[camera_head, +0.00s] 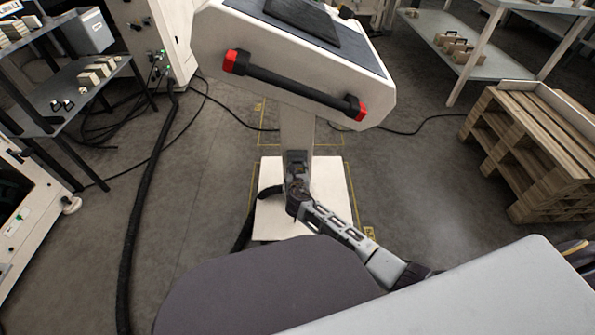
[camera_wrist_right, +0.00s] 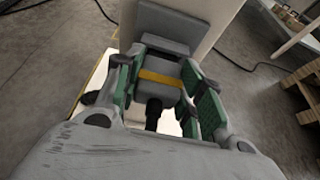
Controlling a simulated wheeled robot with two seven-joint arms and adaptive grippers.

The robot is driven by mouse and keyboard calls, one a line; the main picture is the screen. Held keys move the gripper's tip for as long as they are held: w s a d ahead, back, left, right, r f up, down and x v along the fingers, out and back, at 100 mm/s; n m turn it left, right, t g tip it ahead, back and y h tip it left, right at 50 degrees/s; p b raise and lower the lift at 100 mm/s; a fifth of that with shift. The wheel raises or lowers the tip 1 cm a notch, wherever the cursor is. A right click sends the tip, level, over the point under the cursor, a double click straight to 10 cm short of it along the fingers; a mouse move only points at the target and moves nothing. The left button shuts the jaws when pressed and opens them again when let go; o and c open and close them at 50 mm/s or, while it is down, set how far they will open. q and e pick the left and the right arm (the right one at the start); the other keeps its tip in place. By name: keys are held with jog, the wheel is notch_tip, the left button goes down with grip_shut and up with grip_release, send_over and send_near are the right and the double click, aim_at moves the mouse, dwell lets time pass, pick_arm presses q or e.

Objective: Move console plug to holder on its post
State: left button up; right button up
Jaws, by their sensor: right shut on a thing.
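The console (camera_head: 290,50) stands on a pale post (camera_head: 297,130) with a white base plate (camera_head: 330,185). A dark grey holder (camera_head: 297,160) is on the post's near face, and shows in the right wrist view (camera_wrist_right: 165,27). My right gripper (camera_head: 297,190) is low at the post, just below the holder. In the right wrist view its green-padded fingers (camera_wrist_right: 160,80) are shut on the grey console plug (camera_wrist_right: 158,77), which has a yellow band. A black cable (camera_wrist_right: 153,113) leaves the plug toward me. I cannot tell whether the plug touches the holder. My left gripper is out of view.
A black bar with red ends (camera_head: 295,85) crosses the console's near side. A thick black hose (camera_head: 140,215) and thin cables lie on the left floor. A wooden pallet stack (camera_head: 530,145) stands right. Shelves (camera_head: 75,75) stand left. Floor around the base is mostly clear.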

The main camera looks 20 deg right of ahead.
jog(key=shift+w+d, duration=0.1)
jog(key=shift+w, duration=0.15)
dwell(0.7)
jog(key=o, duration=1.3)
jog(key=shift+s, duration=0.15)
jog(key=shift+v, duration=5.85)
jog(key=shift+m, duration=0.3)
